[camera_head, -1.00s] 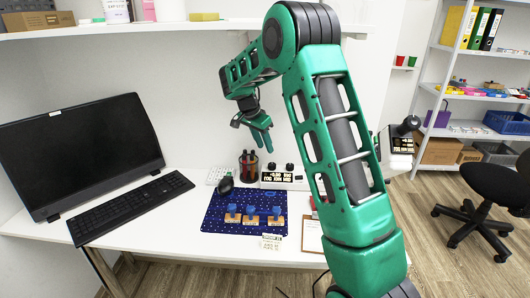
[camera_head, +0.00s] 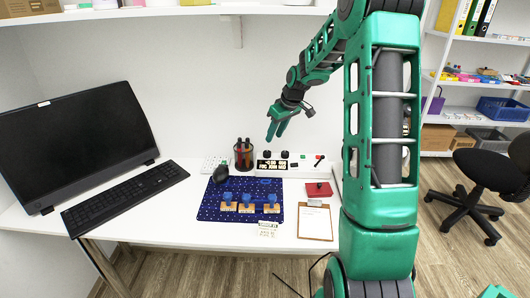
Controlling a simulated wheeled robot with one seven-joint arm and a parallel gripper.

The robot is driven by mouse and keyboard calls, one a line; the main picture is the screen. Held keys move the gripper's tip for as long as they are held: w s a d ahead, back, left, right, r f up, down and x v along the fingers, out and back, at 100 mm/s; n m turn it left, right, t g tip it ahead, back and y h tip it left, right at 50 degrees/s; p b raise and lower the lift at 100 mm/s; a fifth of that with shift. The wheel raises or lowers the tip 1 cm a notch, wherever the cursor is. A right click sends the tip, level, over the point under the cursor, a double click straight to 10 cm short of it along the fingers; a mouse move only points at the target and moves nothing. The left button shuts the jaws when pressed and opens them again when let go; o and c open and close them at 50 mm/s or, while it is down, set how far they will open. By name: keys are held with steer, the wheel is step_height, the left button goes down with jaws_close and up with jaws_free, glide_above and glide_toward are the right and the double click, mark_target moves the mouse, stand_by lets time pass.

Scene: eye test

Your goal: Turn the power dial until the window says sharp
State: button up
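A white box (camera_head: 298,168) stands at the back of the desk against the wall. It has two black dials on top, a left dial (camera_head: 267,154) and a right dial (camera_head: 284,154). Its black window (camera_head: 272,165) carries pale lettering too small for me to read surely. I cannot tell which dial is the power dial. My gripper (camera_head: 276,130) hangs in the air above the box, fingers pointing down and left. Its green fingers look apart with nothing between them.
A red lever (camera_head: 318,161) sits on the box's right part. A pen cup (camera_head: 244,154) stands left of it. In front lie a blue mat (camera_head: 213,207) with small blue-topped blocks, a red pad (camera_head: 319,189) and a clipboard (camera_head: 314,222). My arm hides the desk's right end.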

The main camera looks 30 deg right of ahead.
mark_target(267, 152)
steer(key=x, duration=1)
steer(key=shift+s, duration=0.1)
